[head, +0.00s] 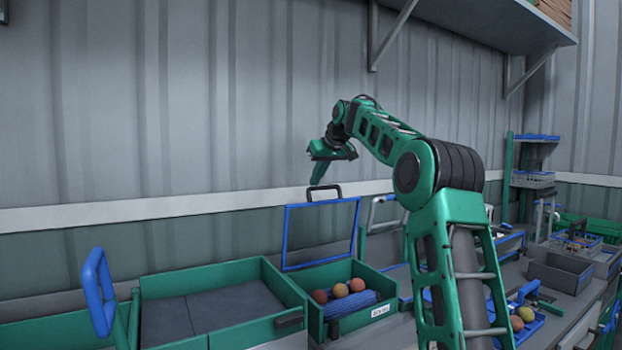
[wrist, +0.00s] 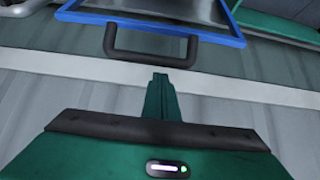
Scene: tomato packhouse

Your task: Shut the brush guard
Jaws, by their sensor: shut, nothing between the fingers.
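The brush guard (head: 321,232) is a clear panel in a blue frame, standing raised over a green box with a blue brush roller (head: 350,305) and several tomatoes in it. Its dark handle (head: 323,189) sticks up from the top edge. In the wrist view the guard's blue frame (wrist: 215,36) and the handle (wrist: 150,58) lie just ahead of the fingers. My gripper (head: 317,182) points down just above the handle in the head view; in the wrist view its fingertips (wrist: 160,80) are shut, empty and seem apart from the handle.
A green tray with a grey floor (head: 215,305) stands left of the box, with a blue padded handle (head: 98,290) beside it. A corrugated wall (head: 180,100) rises behind. A grey bin (head: 560,272) and racks stand at the right. A shelf (head: 480,25) hangs above.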

